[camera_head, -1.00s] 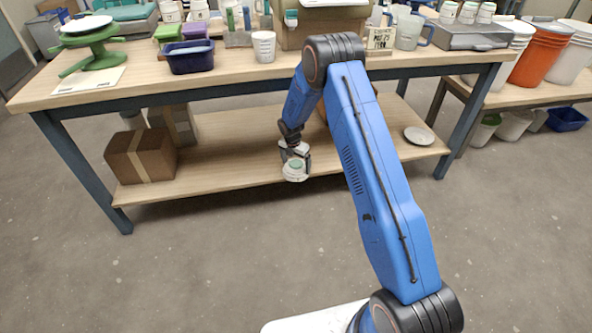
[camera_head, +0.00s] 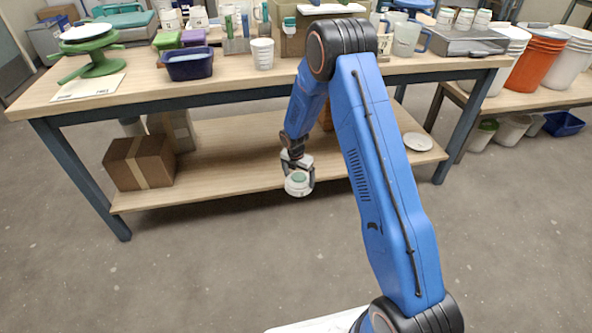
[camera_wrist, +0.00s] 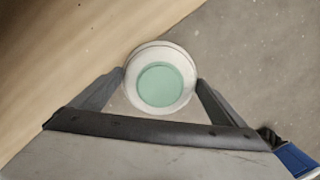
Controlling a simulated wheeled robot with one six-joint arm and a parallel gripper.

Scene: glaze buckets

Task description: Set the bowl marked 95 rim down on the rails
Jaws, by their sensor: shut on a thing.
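My gripper (camera_head: 298,175) is shut on a small white bowl (camera_head: 293,190) with a pale green round area (camera_head: 299,177) on the side facing the camera. In the wrist view the bowl (camera_wrist: 135,98) sits between the two fingertips (camera_wrist: 160,82), its green disc (camera_wrist: 160,84) facing the camera. I hold it in front of the lower shelf's front edge, over the floor in the picture. No number shows on it. The rails cannot be made out.
A wooden workbench (camera_head: 340,78) with pots and tubs stands ahead. Its lower shelf (camera_head: 225,160) carries cardboard boxes (camera_head: 138,163) at left and a white plate (camera_head: 417,141) at right. A side table (camera_head: 540,97) with buckets stands at right. Open floor lies in front.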

